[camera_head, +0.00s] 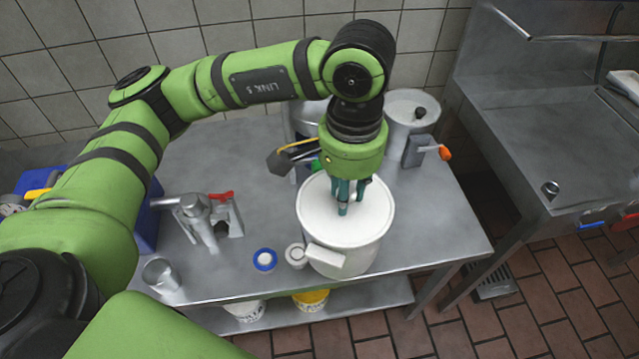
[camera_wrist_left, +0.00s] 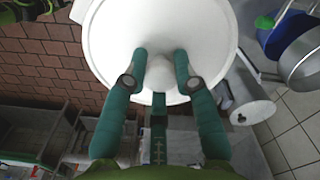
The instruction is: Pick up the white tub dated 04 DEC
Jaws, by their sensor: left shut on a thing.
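A large white lidded vessel (camera_head: 362,228) stands upright on the steel table, with a white block-like part at its front. My left gripper (camera_head: 345,205) points down at the middle of its round white lid. In the left wrist view the gripper (camera_wrist_left: 160,68) has its teal fingers around a white knob (camera_wrist_left: 159,77) on the lid (camera_wrist_left: 112,35) and is shut on it. The lid appears to sit on the vessel. Below the table a white tub (camera_head: 244,311) with dark marks stands partly hidden by the table edge. I cannot read a date anywhere. My right gripper is not in view.
A yellow tub (camera_head: 311,299) is on the lower shelf. A metal device with a red lever (camera_head: 206,219), a metal cup (camera_head: 160,275), a blue-rimmed lid (camera_head: 265,259) and a small white jar (camera_head: 296,256) are on the table (camera_head: 440,235). A sink unit (camera_head: 548,135) is right.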

